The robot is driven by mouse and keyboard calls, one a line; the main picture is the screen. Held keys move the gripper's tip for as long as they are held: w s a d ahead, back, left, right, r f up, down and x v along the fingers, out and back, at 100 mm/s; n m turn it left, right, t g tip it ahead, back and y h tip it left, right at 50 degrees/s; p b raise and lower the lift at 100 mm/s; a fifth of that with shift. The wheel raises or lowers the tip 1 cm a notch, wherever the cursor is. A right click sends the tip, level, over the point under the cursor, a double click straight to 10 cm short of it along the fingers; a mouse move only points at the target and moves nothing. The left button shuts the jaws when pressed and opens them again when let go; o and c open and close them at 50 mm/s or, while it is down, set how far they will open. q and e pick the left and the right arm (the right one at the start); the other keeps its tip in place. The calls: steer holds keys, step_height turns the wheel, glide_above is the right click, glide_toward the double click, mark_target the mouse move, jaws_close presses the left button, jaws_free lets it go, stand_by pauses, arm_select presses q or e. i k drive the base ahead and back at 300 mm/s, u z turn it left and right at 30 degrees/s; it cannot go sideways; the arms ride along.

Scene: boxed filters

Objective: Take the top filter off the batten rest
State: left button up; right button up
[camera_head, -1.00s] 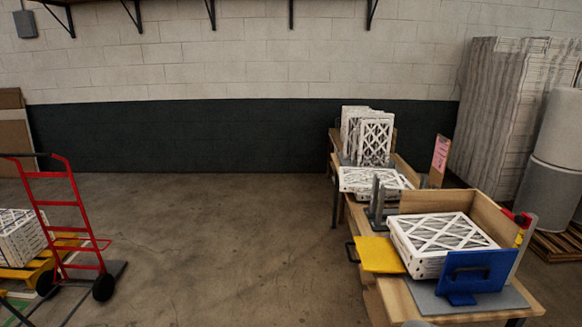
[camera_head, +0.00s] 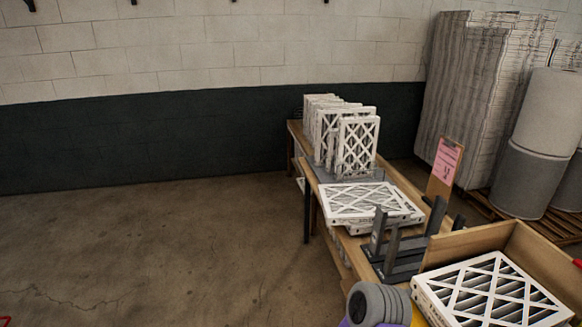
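A white-framed filter (camera_head: 362,201) with a lattice face lies flat on top of a small stack on the long wooden table. The top filter sits slightly askew over the one below (camera_head: 408,222). What bears this stack is mostly hidden, so I cannot make out the battens clearly. Another filter (camera_head: 492,290) lies flat at the lower right in an open wooden box (camera_head: 480,240), partly cut off by the frame. Neither of my grippers is in view. A grey ribbed round part at the bottom, perhaps mine, covers part of the table front.
Several filters (camera_head: 357,148) stand upright at the table's far end. Dark grey uprights (camera_head: 392,245) stand between the flat stack and the box. A clipboard with a pink sheet (camera_head: 446,160) stands behind. Tall wrapped stacks and grey rolls (camera_head: 535,170) are at right. The floor at left is clear.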

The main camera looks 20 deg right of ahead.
mark_target(343, 205)
steer(key=i, duration=2.45)
steer(key=z, duration=0.7)
